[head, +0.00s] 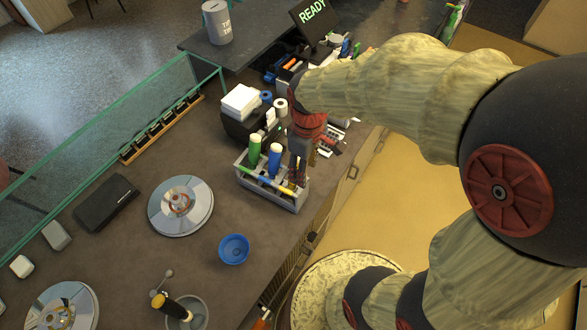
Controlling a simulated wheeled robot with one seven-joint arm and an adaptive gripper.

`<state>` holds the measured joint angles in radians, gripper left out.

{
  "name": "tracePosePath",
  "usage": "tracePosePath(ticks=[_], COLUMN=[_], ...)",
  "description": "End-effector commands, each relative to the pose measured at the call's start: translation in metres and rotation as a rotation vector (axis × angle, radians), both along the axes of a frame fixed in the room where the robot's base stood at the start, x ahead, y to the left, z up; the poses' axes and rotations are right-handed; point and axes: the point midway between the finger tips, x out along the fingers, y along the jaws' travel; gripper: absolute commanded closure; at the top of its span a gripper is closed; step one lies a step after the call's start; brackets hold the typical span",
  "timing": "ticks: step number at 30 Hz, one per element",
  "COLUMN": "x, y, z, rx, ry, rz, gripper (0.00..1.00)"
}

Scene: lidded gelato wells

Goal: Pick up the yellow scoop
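A grey caddy (268,193) stands on the dark counter near its right edge. A green-handled scoop (254,152) and a blue-handled scoop (274,160) stand upright in it, both with pale tops. My gripper (297,180) points down at the caddy's right end, beside the blue handle. Its fingers are small and dark, and I cannot tell whether they are open or hold anything. No yellow scoop handle shows clearly there; my gripper hides that end. Small yellow parts show along the caddy's front. A dark handle with a yellow end (172,306) leans in a grey pot (200,318) at the bottom.
A blue bowl (234,249) and round lidded wells (181,206) lie left of the caddy. A black napkin holder (246,130) stands behind it. A black box (107,203) lies farther left. A green-framed glass guard (105,130) runs along the left. Bare counter lies between them.

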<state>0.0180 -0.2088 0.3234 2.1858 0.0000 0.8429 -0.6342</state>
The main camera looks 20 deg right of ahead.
Motion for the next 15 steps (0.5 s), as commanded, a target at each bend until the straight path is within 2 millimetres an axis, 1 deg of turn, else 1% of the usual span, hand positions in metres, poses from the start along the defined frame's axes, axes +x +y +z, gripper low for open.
tracePosePath(ticks=[1, 6, 12, 15], x=[0.006, 0.026, 0.047, 0.058], y=[0.0, -0.002, -0.002, -0.003], z=[0.001, -0.013, -0.029, -0.032], rx=[0.001, 0.016, 0.03, 0.028], ry=[0.023, 0.059, 0.06, 0.045], rz=[0.089, 0.432, 0.818, 1.004], gripper=[0.56, 0.56, 0.56, 0.56])
